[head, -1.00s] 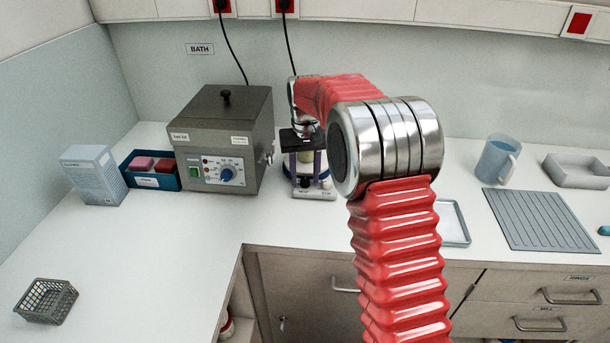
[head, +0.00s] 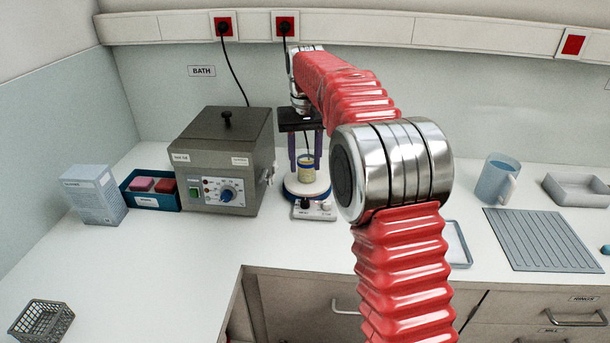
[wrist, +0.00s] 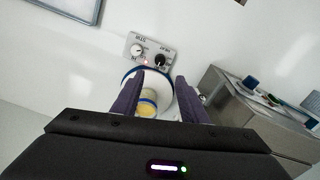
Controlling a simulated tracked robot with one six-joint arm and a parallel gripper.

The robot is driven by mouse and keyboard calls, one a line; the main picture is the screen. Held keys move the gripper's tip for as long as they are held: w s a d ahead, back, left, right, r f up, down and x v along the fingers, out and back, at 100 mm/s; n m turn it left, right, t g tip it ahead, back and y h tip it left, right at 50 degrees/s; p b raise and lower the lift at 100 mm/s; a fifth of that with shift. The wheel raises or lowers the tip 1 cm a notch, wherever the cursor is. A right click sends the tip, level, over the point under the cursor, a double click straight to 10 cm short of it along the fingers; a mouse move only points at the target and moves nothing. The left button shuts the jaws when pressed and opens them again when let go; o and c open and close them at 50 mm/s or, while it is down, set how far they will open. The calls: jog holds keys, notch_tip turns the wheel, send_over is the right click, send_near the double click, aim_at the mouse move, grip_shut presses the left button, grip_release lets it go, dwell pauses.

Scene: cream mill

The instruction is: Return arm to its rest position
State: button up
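My gripper (head: 305,165) hangs from my red-sleeved arm above the round-topped hotplate (head: 312,211) at the back of the counter. Its two purple fingers are spread apart, with nothing held between them. A small jar with yellowish contents (head: 306,172) stands upright on the hotplate, below the gripper. In the wrist view the open gripper (wrist: 159,79) shows the jar (wrist: 147,106) between its fingers, beneath them. The hotplate's knobs (wrist: 149,50) show beyond the fingertips. The exact height of the tips above the jar is hard to tell.
A grey water bath (head: 226,165) stands close left of the hotplate, with a blue tray (head: 153,200) and a box (head: 95,195) further left. A mug (head: 494,180) and ribbed mat (head: 542,240) lie to the right. A wall rail (head: 400,33) runs behind and above my arm.

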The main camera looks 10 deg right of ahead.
jog(key=shift+r, duration=0.85)
notch_tip(320, 180, down, 5)
jog(key=s, duration=0.3)
jog(key=s+r+t, duration=0.2)
jog(key=s+t, duration=0.3)
jog(key=s, duration=2.8)
jog(key=shift+s+r+n+t, duration=0.3)
jog(key=shift+s, duration=0.1)
